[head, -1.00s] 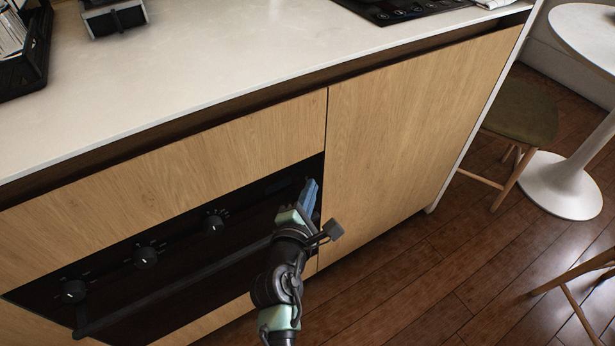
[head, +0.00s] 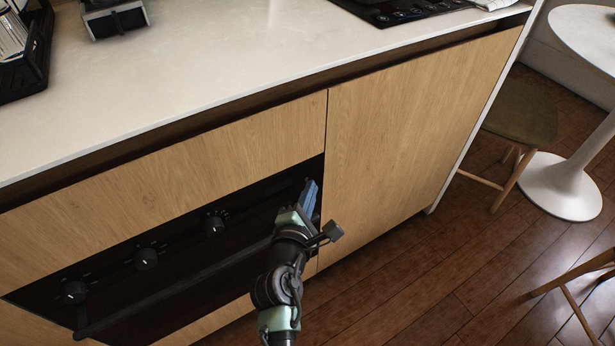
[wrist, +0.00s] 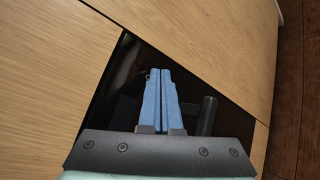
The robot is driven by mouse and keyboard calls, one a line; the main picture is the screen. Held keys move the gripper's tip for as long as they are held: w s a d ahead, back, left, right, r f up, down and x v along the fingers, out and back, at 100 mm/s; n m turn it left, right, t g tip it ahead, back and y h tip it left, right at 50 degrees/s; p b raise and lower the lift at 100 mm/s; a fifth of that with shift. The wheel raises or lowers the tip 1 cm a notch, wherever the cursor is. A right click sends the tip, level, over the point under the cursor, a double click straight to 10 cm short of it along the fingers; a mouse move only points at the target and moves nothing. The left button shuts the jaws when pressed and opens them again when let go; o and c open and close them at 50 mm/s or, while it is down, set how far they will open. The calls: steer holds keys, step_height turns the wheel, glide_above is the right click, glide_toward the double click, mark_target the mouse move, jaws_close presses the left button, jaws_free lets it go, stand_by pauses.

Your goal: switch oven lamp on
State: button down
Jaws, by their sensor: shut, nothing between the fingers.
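The black oven (head: 180,262) is set in the wooden cabinet front, with several black knobs on its panel, such as the right-hand visible knob (head: 213,223) and the left one (head: 74,291). A long handle bar (head: 170,290) runs below them. My gripper (head: 311,186) is at the right end of the oven panel, its blue fingers shut and empty. In the wrist view the fingers (wrist: 159,74) point at the dark panel, and the handle's end (wrist: 208,115) is just right of them. Whatever control lies at the fingertips is mostly hidden; I cannot tell whether they touch it. No lit lamp shows.
A pale countertop (head: 200,75) overhangs the cabinet, with a black hob (head: 400,10) at the back and a dark rack (head: 25,60) at left. A stool (head: 515,125) and a white round table (head: 565,180) stand at right. The wooden floor (head: 420,275) between is clear.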

steer(key=shift+s+d, duration=0.3)
steer(key=shift+s, duration=0.1)
steer(key=shift+d+p, duration=0.1)
steer(key=shift+p, duration=0.2)
steer(key=s+d+p, duration=0.1)
steer(key=s, duration=0.1)
steer(key=s+d+p, duration=0.2)
steer(key=shift+s+d, duration=0.2)
steer(key=shift+s, duration=0.2)
